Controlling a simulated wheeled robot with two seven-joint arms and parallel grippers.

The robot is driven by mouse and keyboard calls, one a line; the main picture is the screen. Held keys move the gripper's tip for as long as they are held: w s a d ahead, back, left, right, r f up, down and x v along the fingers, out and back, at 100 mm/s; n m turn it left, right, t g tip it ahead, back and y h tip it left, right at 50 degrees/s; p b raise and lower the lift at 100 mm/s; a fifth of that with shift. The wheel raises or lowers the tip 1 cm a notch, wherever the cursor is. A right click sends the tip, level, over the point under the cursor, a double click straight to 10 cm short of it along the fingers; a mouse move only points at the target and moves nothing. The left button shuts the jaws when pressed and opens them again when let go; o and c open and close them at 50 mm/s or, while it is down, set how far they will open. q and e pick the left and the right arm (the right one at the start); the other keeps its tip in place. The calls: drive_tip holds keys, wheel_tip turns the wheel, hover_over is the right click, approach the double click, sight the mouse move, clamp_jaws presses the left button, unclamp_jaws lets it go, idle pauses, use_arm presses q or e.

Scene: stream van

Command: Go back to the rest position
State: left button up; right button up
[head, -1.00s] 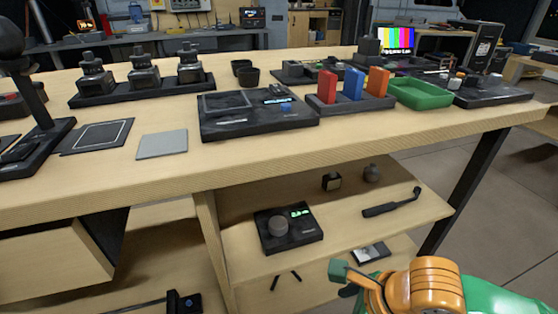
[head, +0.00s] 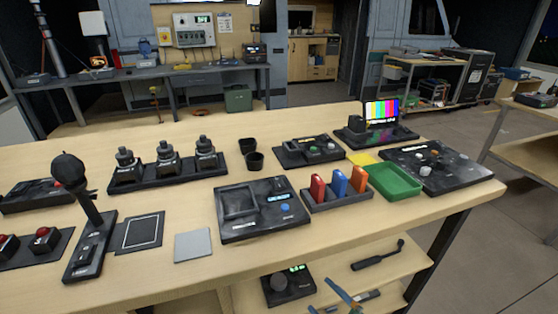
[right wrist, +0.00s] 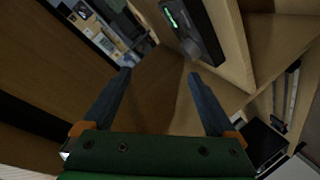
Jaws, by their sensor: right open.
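My right gripper (head: 343,294) shows only in part at the bottom edge of the head view, in front of the shelf under the bench. In the right wrist view the two dark fingers of my right gripper (right wrist: 158,78) stand apart with nothing between them. The wooden shelf and a dark device with a green display (right wrist: 190,25) lie beyond the fingers. My left gripper is in neither view.
The wooden bench (head: 190,280) carries a joystick (head: 85,200), a black console (head: 262,222), a rack with red, blue and orange blocks (head: 335,202) and a green tray (head: 394,182). A knob device (head: 290,287) and a dark handle (head: 378,255) lie on the shelf below.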

drive_tip(key=s+d+f+m+g+h+p, duration=0.2)
drive_tip(key=s+d+f+m, duration=0.1)
drive_tip(key=s+f, duration=0.3)
drive_tip(key=s+d+f+m+g+h+p, duration=0.1)
drive_tip(key=s+d+f+m+g+h, duration=0.15)
drive_tip(key=s, duration=0.55)
drive_tip(key=s+d+f+m+g+h+p, duration=0.25)
drive_tip(key=s+f+m, duration=0.2)
drive_tip(key=s, duration=0.35)
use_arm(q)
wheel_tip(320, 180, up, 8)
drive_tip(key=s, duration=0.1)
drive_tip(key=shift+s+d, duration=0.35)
use_arm(e)
drive_tip(key=s+f+m+g, duration=0.2)
drive_tip(key=s+g, duration=0.3)
drive_tip(key=s, duration=0.9)
drive_tip(key=shift+a+f, duration=0.35)
drive_tip(key=shift+f, duration=0.25)
use_arm(q)
drive_tip(key=shift+p, duration=0.3)
